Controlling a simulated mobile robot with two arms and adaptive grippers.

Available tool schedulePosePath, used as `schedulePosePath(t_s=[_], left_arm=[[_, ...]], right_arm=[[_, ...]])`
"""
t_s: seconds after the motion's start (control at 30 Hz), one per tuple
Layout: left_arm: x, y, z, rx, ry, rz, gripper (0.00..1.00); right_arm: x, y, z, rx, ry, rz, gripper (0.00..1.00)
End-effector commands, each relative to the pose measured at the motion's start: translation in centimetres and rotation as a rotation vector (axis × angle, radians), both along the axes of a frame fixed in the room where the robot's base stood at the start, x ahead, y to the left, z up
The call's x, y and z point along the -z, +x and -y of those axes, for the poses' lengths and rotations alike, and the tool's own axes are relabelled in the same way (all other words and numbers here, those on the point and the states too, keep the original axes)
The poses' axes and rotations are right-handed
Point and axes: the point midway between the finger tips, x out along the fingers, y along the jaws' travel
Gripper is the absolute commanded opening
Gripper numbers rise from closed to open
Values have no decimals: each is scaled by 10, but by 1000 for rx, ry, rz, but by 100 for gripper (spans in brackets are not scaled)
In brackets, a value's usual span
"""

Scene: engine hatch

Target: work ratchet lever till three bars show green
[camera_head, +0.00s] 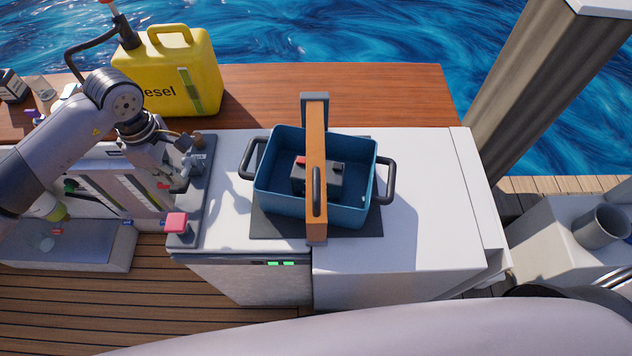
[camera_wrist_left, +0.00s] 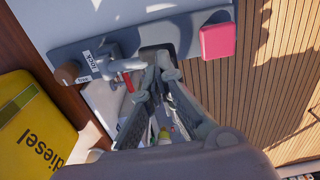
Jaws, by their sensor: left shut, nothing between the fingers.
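A dark grey plate (camera_head: 203,200) runs along the left edge of the white counter. It carries a pink block (camera_head: 177,222) at its near end and a lever fitting (camera_head: 197,160) with a brown knob at its far end. In the left wrist view the brown knob (camera_wrist_left: 68,74) has small white labels beside it, and the pink block (camera_wrist_left: 217,40) is at upper right. My left gripper (camera_head: 184,180) is shut and empty beside the plate, close to the fitting; contact cannot be told. Two green bars (camera_head: 281,263) glow on the dark strip of the cabinet front. My right gripper is not seen.
A blue bin (camera_head: 280,195) with black handles sits on a dark mat (camera_head: 270,226), under an orange-brown arch (camera_head: 316,150). A yellow diesel can (camera_head: 190,75) stands on the wooden top behind my left arm. The counter's right part (camera_head: 430,200) is clear.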

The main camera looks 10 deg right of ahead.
Motion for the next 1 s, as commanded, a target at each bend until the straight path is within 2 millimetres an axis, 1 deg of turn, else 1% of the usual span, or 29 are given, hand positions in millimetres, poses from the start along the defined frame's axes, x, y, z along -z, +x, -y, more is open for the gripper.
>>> schedulePosePath(t_s=[0.33,1.0], left_arm=[[3,0,0,0,0,0,0],[37,0,0,0,0,1,0]], right_arm=[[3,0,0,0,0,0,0],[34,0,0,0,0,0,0]])
